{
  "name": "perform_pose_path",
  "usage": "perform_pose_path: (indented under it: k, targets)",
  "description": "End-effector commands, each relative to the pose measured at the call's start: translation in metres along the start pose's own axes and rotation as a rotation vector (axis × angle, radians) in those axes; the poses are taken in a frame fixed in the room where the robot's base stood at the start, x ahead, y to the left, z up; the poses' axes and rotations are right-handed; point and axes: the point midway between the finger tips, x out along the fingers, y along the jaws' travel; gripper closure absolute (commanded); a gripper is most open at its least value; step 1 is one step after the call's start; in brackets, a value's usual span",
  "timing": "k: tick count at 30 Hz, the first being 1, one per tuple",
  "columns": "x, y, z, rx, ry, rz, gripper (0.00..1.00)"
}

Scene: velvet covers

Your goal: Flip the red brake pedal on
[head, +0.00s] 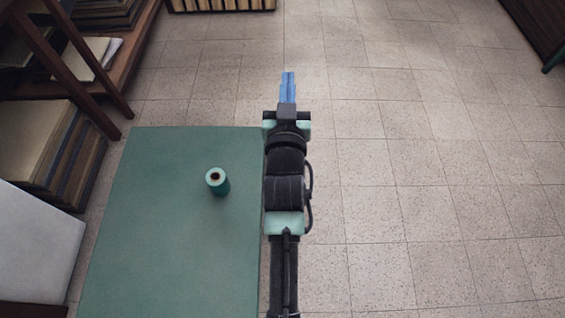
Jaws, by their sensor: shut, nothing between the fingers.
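No red brake pedal shows in the head view. My gripper (288,86) has blue fingers at the end of my dark and mint-green arm. The fingers are shut together with nothing between them. The gripper is over the tiled floor, just beyond the far right corner of a green mat or surface.
A green spool-like cylinder (217,182) stands on the green surface (150,240) left of my arm. Shelves with books or folders (45,150) stand at the left. A dark cabinet (540,30) is at the far right. The tiled floor (430,170) on the right is clear.

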Motion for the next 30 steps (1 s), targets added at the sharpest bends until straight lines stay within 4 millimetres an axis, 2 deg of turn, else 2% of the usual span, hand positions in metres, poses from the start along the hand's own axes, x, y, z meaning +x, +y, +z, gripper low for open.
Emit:
perform_pose_path:
  k: [1,3,6,9,12,16,25,30]
  targets:
    - [-0.014,-0.001,0.075,-0.001,-0.092,-0.002,1.00]
    - [-0.038,-0.002,0.148,-0.001,-0.187,-0.006,1.00]
    - [-0.076,-0.004,0.230,-0.003,-0.297,-0.014,1.00]
    - [-0.109,-0.007,0.284,0.000,-0.374,-0.020,1.00]
    - [-0.131,-0.008,0.313,0.002,-0.417,-0.025,1.00]
    - [-0.140,-0.009,0.325,0.002,-0.437,-0.027,1.00]
    - [-0.139,-0.009,0.324,0.002,-0.436,-0.027,1.00]
    - [-0.126,-0.009,0.333,0.001,-0.433,-0.027,1.00]
